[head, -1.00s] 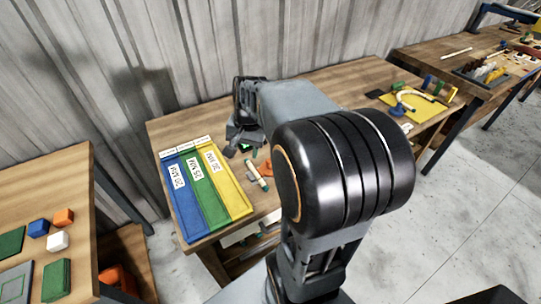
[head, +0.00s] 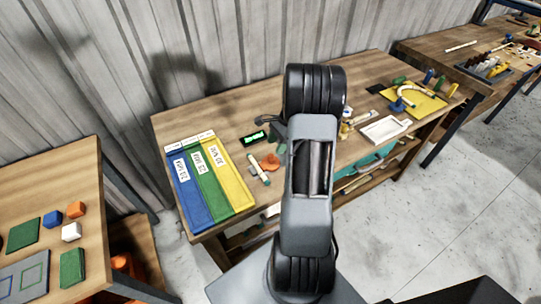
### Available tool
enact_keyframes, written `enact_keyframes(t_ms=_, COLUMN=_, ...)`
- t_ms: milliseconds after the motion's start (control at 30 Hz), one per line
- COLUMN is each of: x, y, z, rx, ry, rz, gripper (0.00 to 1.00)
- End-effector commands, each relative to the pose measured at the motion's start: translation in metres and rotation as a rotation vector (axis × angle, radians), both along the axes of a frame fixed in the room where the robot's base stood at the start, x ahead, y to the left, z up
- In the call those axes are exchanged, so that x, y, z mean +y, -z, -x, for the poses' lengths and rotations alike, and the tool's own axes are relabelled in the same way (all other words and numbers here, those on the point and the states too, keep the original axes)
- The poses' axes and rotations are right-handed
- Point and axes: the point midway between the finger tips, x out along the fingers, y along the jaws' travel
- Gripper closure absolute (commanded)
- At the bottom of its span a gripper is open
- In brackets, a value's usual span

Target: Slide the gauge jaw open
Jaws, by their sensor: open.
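The gauge appears as a small dark device with a lit green display (head: 255,138), lying on the middle workbench right of the coloured sorting tray. Its jaw is too small to make out, so I cannot tell how far it stands open. My gripper (head: 271,124) shows only in part, dark grey, just above and right of the display. My own arm hides the rest of it. It is open, and I see nothing held in it. I cannot tell whether it touches the gauge.
The blue, green and yellow tray (head: 208,187) lies left on the bench. A pale rod with green ends (head: 259,171) and an orange piece (head: 270,162) lie near the gauge. A white tray (head: 385,130) and a yellow board (head: 415,106) stand right. Bare wood lies behind the coloured tray.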

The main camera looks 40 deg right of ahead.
Motion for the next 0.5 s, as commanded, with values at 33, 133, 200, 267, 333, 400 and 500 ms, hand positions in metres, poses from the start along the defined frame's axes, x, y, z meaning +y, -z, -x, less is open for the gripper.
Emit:
enact_keyframes(t_ms=33, x=0.005, y=0.008, z=0.000, rx=0.003, ry=-0.002, rz=-0.002, gripper=0.48)
enact_keyframes(t_ms=133, x=0.011, y=0.023, z=-0.001, rx=0.002, ry=-0.001, rz=-0.002, gripper=0.48)
enact_keyframes(t_ms=200, x=0.015, y=0.033, z=-0.001, rx=0.004, ry=-0.002, rz=-0.001, gripper=0.48)
enact_keyframes(t_ms=267, x=0.017, y=0.039, z=-0.002, rx=0.001, ry=-0.002, rz=-0.001, gripper=0.48)
enact_keyframes(t_ms=333, x=0.020, y=0.046, z=-0.003, rx=0.000, ry=-0.001, rz=-0.001, gripper=0.48)
enact_keyframes(t_ms=400, x=0.022, y=0.051, z=-0.003, rx=0.000, ry=-0.001, rz=-0.001, gripper=0.48)
enact_keyframes(t_ms=500, x=0.024, y=0.056, z=-0.003, rx=0.000, ry=-0.001, rz=0.001, gripper=0.48)
